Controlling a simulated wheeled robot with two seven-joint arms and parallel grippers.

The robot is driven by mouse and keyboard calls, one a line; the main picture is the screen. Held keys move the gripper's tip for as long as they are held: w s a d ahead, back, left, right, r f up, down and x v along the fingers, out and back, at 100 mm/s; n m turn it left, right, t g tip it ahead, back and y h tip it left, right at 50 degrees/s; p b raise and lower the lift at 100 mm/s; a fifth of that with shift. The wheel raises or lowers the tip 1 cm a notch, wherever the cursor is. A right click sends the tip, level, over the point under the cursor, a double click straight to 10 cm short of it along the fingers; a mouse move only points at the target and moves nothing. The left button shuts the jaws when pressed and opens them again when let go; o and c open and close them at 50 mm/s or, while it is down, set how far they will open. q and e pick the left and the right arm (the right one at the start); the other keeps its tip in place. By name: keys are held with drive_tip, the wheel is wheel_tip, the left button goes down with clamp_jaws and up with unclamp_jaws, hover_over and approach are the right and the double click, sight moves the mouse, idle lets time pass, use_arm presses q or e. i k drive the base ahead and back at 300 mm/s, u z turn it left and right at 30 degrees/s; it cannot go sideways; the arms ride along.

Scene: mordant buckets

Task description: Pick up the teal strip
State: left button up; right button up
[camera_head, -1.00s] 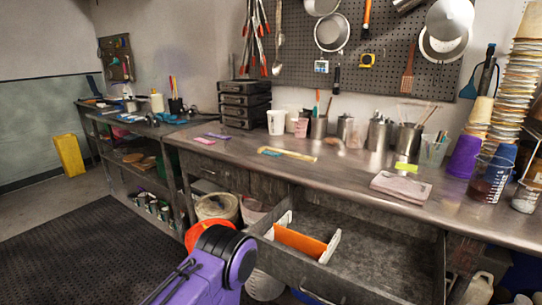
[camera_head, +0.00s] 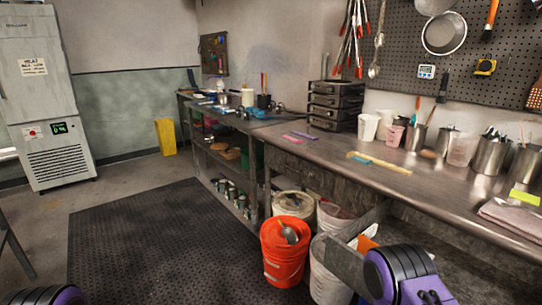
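A small teal strip (camera_head: 362,160) lies flat on the metal workbench (camera_head: 440,190), against the left part of a longer pale yellow strip (camera_head: 385,164). Whether the two overlap or only touch is too small to tell. Purple and black parts of my arms show at the bottom left edge and bottom right. Neither gripper's fingers are in view.
A purple strip (camera_head: 304,135) and a pink strip (camera_head: 292,139) lie further left on the bench. White cups (camera_head: 368,127) and metal containers (camera_head: 490,155) stand behind. Black matting (camera_head: 150,240) is clear.

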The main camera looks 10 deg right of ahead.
sight(358, 158)
drive_tip(key=u, duration=0.55)
drive_tip(key=i, duration=2.7)
drive_tip(key=z, duration=3.6)
